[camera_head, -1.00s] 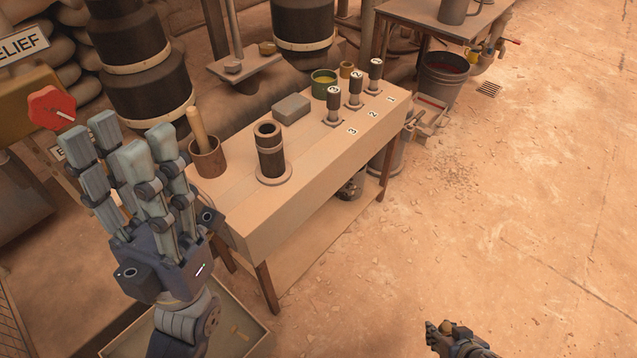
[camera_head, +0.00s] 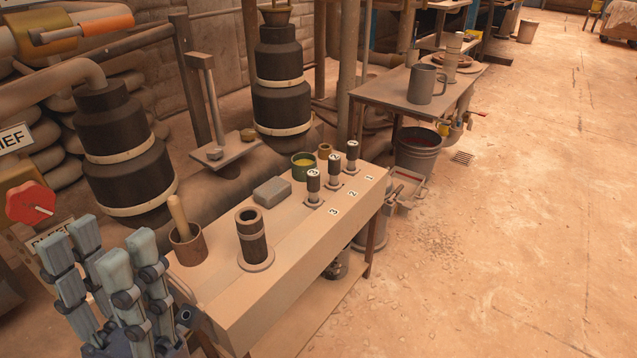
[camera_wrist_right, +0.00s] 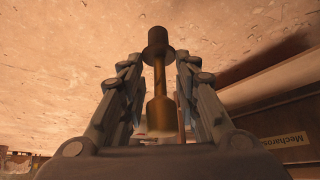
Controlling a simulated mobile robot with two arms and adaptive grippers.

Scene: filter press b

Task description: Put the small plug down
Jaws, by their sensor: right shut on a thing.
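In the right wrist view a small brown plug (camera_wrist_right: 159,75), with a dark round head, thin stem and wider lower part, stands between the fingers of my right gripper (camera_wrist_right: 158,85). That gripper is shut on it; the exact contact is hard to see. The right gripper is outside the head view. My left gripper (camera_head: 103,262) is open and empty at the lower left of the head view, by the near left end of the wooden bench (camera_head: 290,268). Three dark cylinders numbered 3 (camera_head: 313,187), 2 (camera_head: 334,172) and 1 (camera_head: 352,157) stand on the bench.
The bench also bears a dark hollow cylinder (camera_head: 252,238), a brown cup (camera_head: 187,250) with a wooden handle, a grey block (camera_head: 272,191) and a green pot (camera_head: 303,168). A bucket (camera_head: 418,155) and a table (camera_head: 395,97) stand beyond. Open floor (camera_head: 510,240) lies right.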

